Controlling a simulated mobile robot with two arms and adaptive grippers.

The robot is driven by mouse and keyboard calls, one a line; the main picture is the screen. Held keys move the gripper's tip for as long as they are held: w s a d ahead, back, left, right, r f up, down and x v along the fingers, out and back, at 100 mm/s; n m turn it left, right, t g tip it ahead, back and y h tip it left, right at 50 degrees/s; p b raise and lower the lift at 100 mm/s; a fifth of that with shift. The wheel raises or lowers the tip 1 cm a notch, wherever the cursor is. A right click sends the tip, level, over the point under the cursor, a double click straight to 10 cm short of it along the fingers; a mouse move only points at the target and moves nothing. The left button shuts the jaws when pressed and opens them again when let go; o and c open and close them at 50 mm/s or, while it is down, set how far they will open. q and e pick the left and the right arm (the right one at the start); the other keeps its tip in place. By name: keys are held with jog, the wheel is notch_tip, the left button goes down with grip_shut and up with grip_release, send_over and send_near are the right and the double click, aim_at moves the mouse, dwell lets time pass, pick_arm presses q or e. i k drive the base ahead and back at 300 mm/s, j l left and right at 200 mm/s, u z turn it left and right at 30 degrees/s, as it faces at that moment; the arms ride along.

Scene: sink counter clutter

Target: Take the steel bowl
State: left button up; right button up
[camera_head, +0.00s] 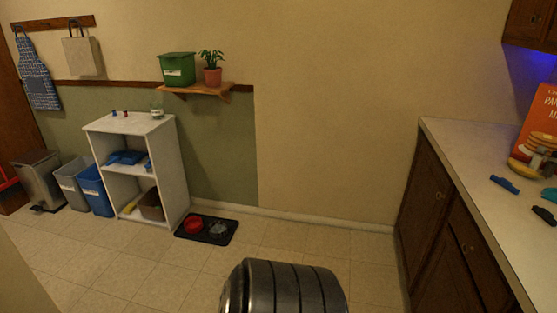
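A small grey, shiny bowl (218,229), which looks like the steel bowl, sits on a dark mat (207,239) on the floor. It is at the right side of the mat, beside a red bowl (194,224). It is small and dim in this view, so its contents cannot be made out. Neither of my grippers is in view.
A white shelf unit (176,165) stands just left of the mat. Blue (95,190) and grey bins stand further left. A wooden cabinet with a pale countertop (470,165) runs along the right, holding small items. The tiled floor between is mostly clear.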

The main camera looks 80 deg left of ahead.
aim_at(218, 229)
jog(key=u, duration=3.3)
